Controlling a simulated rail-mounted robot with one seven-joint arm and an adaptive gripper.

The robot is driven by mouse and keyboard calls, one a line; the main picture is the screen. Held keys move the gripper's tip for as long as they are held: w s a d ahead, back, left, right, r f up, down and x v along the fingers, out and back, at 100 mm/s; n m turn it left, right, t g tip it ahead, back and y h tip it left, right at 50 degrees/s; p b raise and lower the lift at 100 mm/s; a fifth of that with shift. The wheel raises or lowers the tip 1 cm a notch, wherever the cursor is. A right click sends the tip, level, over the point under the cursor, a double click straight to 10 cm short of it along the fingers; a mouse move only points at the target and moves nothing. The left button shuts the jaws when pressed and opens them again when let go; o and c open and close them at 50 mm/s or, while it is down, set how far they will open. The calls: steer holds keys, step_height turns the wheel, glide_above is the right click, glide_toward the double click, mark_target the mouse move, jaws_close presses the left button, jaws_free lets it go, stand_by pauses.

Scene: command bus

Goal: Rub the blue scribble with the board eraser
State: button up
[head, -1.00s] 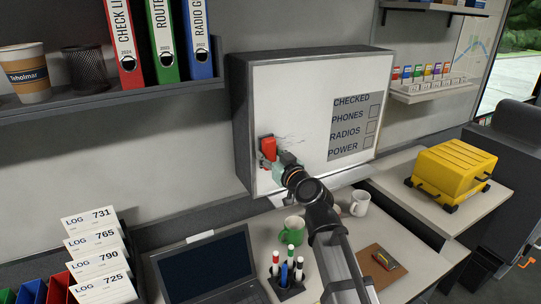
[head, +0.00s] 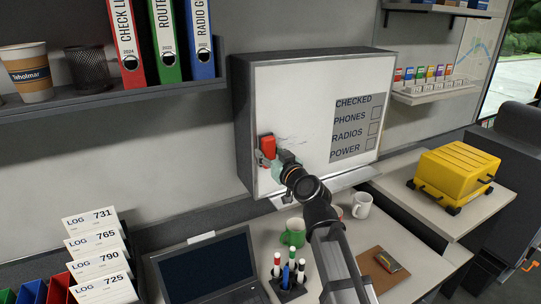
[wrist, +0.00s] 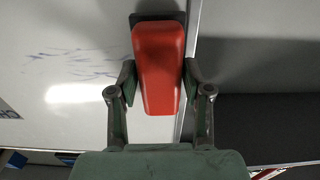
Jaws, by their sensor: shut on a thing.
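The board eraser has a red body (head: 268,145) and a dark pad. My gripper (wrist: 157,85) is shut on it, one finger on each side, and holds it at the left edge of the whiteboard (head: 300,85). In the wrist view the red eraser body (wrist: 158,60) hides part of the board's edge. The scribble shows as thin, faint blue-grey lines (wrist: 75,65) on the board, left of the eraser in the wrist view. In the head view the scribble (head: 291,140) lies just right of the eraser. I cannot tell whether the pad touches the board.
A printed checklist (head: 358,127) is on the board's right side. Binders (head: 162,40) stand on the shelf at upper left.

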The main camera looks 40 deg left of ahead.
mark_target(305, 138)
steer(key=shift+w+a, duration=0.1)
steer(key=shift+a, duration=0.05)
steer(key=shift+w+d+f+b, duration=0.2)
steer(key=shift+w+d+b, duration=0.15)
steer(key=shift+w+b, duration=0.6)
steer(key=w+b, duration=0.1)
steer(key=w+d+b, duration=0.1)
steer(key=b, duration=0.1)
steer(key=w+d+b, duration=0.1)
steer(key=w+b, duration=0.1)
steer(key=shift+w+d+r+b, duration=0.2)
steer(key=shift+w+b, duration=0.15)
steer(key=shift+b, duration=0.3)
steer(key=shift+w+d+f+b, duration=0.1)
steer(key=shift+w+d+b, duration=0.1)
steer(key=shift+w+b, duration=0.35)
steer(key=shift+w+d+f+b, duration=0.1)
steer(key=shift+w+d+b, duration=0.1)
steer(key=shift+w+b, duration=0.35)
steer(key=shift+w+d+r+b, duration=0.1)
steer(key=shift+w+d+b, duration=0.25)
steer(key=shift+w+b, duration=0.45)
steer(key=shift+w+d+r+b, duration=0.1)
steer(key=shift+w+d+b, duration=0.25)
steer(key=shift+w+b, duration=0.4)
steer(key=shift+w+d+r+b, duration=0.1)
steer(key=shift+w+d+b, duration=0.25)
steer(key=shift+w+b, duration=0.45)
